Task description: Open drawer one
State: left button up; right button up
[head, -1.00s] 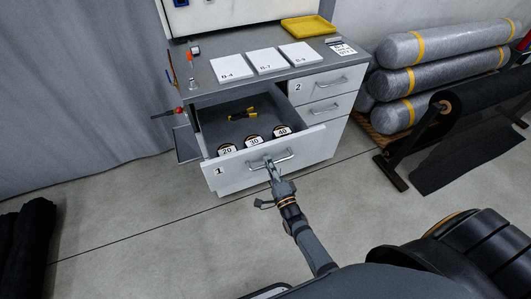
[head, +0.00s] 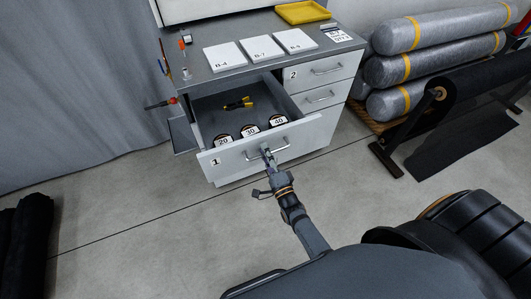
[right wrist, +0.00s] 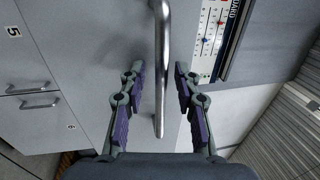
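Drawer one (head: 235,167), a white front marked 1, stands pulled well out of the grey-topped cabinet. Its bar handle (head: 283,153) is on the front. Inside lie a yellow and black tool (head: 238,104) and several round items labelled 20, 30 and 40 (head: 250,131). My right gripper (head: 267,152) is at the handle. In the right wrist view the handle bar (right wrist: 161,60) runs between the two fingers of my right gripper (right wrist: 158,80). The fingers are apart, with a gap on each side of the bar. My left gripper is not in view.
Drawer 2 (head: 315,73) and the drawer below it are shut. Wrapped rolls (head: 415,69) and a black roll on a stand (head: 440,105) are at right. The floor before the cabinet is clear.

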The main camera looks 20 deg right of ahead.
jog(key=s+f, duration=0.2)
jog(key=s, duration=0.9)
jog(key=shift+s+d, duration=0.2)
jog(key=shift+s, duration=0.1)
jog(key=shift+f, duration=0.1)
jog(key=s+d+f+n+g, duration=0.1)
jog(key=s+f+n+g, duration=0.25)
jog(key=f, duration=0.75)
jog(key=s+d+f+n+g, duration=0.25)
jog(key=f+n+g, duration=0.25)
jog(key=f, duration=0.7)
jog(key=s+d+f+n+g, duration=0.1)
jog(key=s+f+n+g, duration=0.2)
jog(key=s+f, duration=0.2)
jog(key=s+d+f+n+g+h, duration=0.1)
jog(key=s+d+f+n+g, duration=0.1)
jog(key=s, duration=0.8)
jog(key=s+d+f+n+g, duration=0.2)
jog(key=s+f+n+g, duration=0.2)
jog(key=s+f, duration=0.4)
jog(key=shift+s+g+h, duration=0.3)
jog(key=shift+s+g, duration=0.05)
jog(key=shift+g, duration=0.4)
jog(key=shift+f+n, duration=0.1)
jog(key=shift+n, duration=0.15)
